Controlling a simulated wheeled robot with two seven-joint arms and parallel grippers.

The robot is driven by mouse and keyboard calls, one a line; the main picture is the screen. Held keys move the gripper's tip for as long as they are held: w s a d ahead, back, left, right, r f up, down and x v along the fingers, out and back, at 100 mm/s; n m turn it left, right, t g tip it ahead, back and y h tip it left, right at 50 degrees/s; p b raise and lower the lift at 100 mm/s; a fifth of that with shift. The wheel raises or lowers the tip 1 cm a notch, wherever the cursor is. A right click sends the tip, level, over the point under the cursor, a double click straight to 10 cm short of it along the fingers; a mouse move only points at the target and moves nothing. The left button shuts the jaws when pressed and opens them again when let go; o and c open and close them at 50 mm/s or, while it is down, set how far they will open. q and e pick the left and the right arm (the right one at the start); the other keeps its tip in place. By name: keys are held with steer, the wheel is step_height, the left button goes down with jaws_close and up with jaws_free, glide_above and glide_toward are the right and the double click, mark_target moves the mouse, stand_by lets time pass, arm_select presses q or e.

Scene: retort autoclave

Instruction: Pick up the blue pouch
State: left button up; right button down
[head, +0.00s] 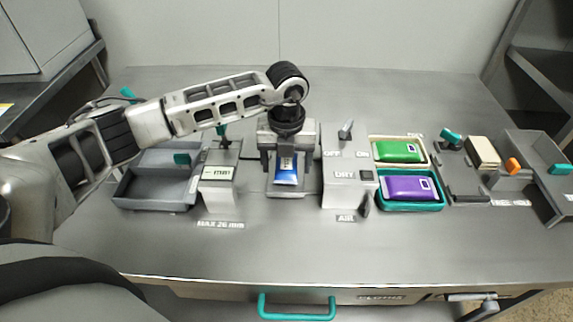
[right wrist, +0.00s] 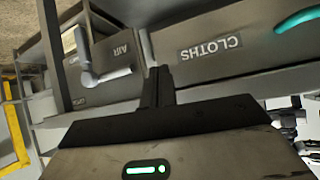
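The blue pouch (head: 287,178) has a pale upper part and lies on a small grey stand in the middle of the bench in the head view. My left gripper (head: 287,168) points down over it, its fingers apart on either side of the pouch. I see no clear contact between fingers and pouch. The gripper and wrist hide the stand's back. My right gripper (right wrist: 158,88) shows in the right wrist view with its fingers together and nothing between them, in front of a drawer front marked CLOTHS (right wrist: 215,48).
Right of the stand is a grey switch box (head: 348,185) marked DRY. Beyond it, a green pouch (head: 398,151) and a purple pouch (head: 408,187) lie in trays. A grey bin (head: 150,190) and a gauge block (head: 218,175) stand left. The front of the bench is clear.

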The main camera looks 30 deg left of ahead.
arm_select(q)
steer(key=c, duration=1)
steer(key=shift+r, duration=0.1)
